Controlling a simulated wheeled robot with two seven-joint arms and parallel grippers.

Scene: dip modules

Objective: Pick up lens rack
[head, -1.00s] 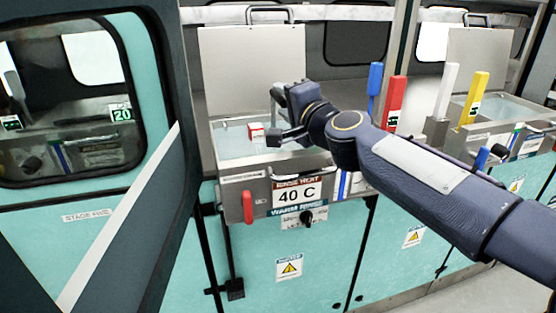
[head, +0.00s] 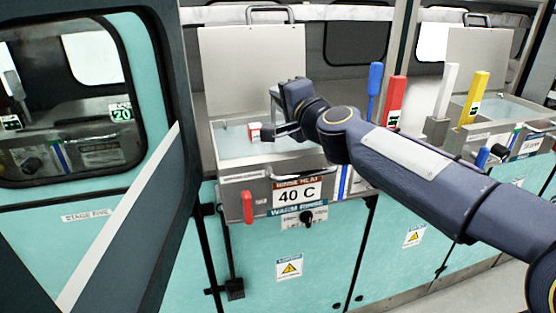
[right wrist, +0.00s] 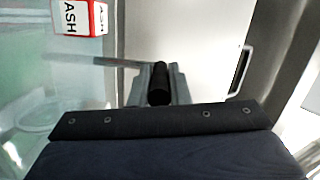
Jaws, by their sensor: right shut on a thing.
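My right gripper (head: 278,118) is over the open rinse bath at the left. In the right wrist view its fingers (right wrist: 158,82) are closed around a short black cylindrical grip (right wrist: 160,92), which I take for the handle of the lens rack. The rest of the rack is not clearly visible. A thin grey bar (right wrist: 95,61) runs left from the fingers. A small red and white block (head: 254,131) is at the bath, left of the gripper; in the right wrist view the letters "ASH" show on it (right wrist: 80,17). My left gripper is not in view.
The bath (head: 228,148) has a raised lid (head: 250,75) behind it and a "40 C" panel (head: 297,192) in front. Blue (head: 375,78), red (head: 394,98), white (head: 447,90) and yellow (head: 474,100) upright pieces stand to the right. A teal windowed cabinet (head: 90,225) fills the left.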

